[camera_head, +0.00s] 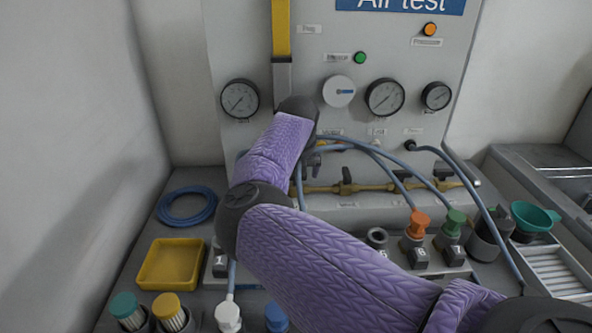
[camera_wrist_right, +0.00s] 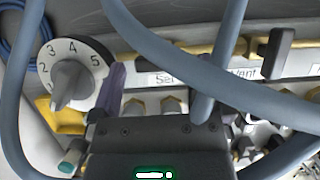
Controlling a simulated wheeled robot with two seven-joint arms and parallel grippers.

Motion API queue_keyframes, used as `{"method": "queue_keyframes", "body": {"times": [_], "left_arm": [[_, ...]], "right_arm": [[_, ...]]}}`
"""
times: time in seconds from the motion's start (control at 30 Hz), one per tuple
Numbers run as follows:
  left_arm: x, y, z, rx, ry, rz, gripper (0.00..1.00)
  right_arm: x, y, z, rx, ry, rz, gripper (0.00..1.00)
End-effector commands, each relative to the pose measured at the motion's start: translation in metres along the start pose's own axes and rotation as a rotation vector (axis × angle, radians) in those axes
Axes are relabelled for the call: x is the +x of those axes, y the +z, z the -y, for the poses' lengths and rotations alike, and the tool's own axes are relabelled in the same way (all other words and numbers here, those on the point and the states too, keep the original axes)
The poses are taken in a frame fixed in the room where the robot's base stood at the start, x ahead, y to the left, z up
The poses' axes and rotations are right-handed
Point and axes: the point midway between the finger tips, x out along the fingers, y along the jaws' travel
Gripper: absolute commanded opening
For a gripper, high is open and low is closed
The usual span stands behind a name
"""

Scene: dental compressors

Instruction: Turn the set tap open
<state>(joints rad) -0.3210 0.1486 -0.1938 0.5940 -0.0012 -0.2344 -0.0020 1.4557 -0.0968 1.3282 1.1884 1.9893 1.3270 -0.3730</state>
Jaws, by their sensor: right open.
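My right gripper (camera_wrist_right: 170,105) is open in the wrist view, with its purple fingers apart in front of the brass pipe. A label reading "Set" (camera_wrist_right: 163,78) shows just beyond the fingers. A dark tap handle (camera_wrist_right: 278,52) stands beside the "Vent" label (camera_wrist_right: 243,72). In the head view, the brass pipe (camera_head: 394,188) runs low across the panel, with a dark tap handle (camera_head: 347,176) on it. My right arm hides the pipe's left end. My left gripper is not in view.
Blue hoses (camera_head: 424,172) loop close to the gripper and cross the wrist view. A numbered dial (camera_wrist_right: 70,75) stands left of the gripper. A yellow tray (camera_head: 170,263), an orange-topped fitting (camera_head: 419,223) and a green-topped one (camera_head: 455,222) stand on the bench.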

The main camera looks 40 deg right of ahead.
Motion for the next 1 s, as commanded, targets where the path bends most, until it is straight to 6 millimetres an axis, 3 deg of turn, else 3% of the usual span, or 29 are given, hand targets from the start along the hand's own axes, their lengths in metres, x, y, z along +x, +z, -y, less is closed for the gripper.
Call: {"method": "queue_keyframes", "body": {"times": [0.3,0.4,0.9,1.0], "left_arm": [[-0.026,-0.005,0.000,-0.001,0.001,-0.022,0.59],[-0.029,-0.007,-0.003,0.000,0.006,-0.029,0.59],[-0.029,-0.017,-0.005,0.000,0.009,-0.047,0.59],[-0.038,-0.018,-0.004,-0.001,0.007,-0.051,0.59]], "right_arm": [[-0.076,0.002,-0.001,0.001,0.003,0.006,1.00],[-0.091,0.002,0.000,0.001,0.001,0.004,1.00],[-0.098,0.000,0.000,-0.001,0.001,0.001,1.00],[-0.107,0.004,0.000,0.000,0.003,0.005,1.00]]}}
